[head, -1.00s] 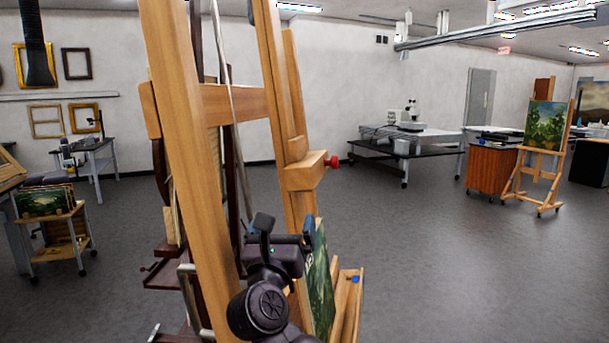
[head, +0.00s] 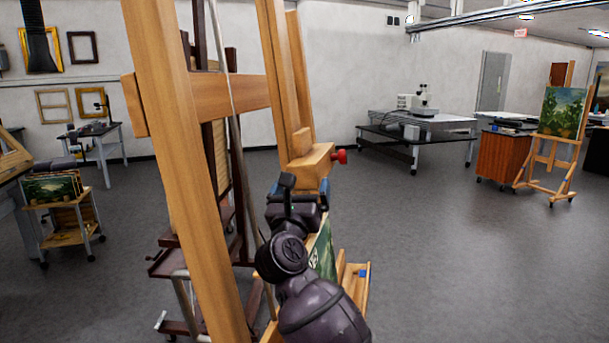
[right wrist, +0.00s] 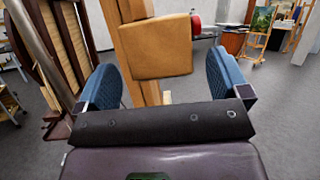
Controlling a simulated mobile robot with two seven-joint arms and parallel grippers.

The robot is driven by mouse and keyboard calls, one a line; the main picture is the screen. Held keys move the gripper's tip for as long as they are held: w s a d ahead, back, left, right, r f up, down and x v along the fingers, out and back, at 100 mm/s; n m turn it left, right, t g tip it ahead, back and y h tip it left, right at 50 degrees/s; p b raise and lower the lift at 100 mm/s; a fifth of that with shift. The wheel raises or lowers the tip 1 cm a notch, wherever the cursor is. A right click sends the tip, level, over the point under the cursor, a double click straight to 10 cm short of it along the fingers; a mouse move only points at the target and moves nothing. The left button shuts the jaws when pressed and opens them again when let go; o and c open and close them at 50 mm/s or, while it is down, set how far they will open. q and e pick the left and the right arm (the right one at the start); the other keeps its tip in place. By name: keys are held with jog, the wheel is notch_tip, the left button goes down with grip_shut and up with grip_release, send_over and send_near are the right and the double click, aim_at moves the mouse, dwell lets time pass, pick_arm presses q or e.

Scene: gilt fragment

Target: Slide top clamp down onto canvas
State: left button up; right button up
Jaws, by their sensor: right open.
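The wooden top clamp (head: 308,167) with its red knob (head: 339,157) sits on the easel's upright (head: 283,75), above the canvas (head: 322,252). The dark green canvas stands on the easel's lower ledge, partly hidden by my right arm. My right gripper (head: 308,190) is just below the clamp. In the right wrist view the clamp block (right wrist: 155,47) shows ahead, between and beyond the two blue fingers (right wrist: 165,85), which are apart with nothing between them but the upright behind. I cannot tell whether they touch the clamp. My left gripper is not in view.
A slanted easel beam (head: 180,150) stands close on the left, joined by a crossbar (head: 225,95). A cart with paintings (head: 58,190) is at the left. Another easel with a painting (head: 563,112) is at the far right. Open floor lies to the right.

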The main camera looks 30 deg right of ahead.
aim_at(303, 184)
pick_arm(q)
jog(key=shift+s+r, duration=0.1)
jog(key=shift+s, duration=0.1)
pick_arm(e)
jog(key=shift+x, duration=1.7)
jog(key=shift+c, duration=0.2)
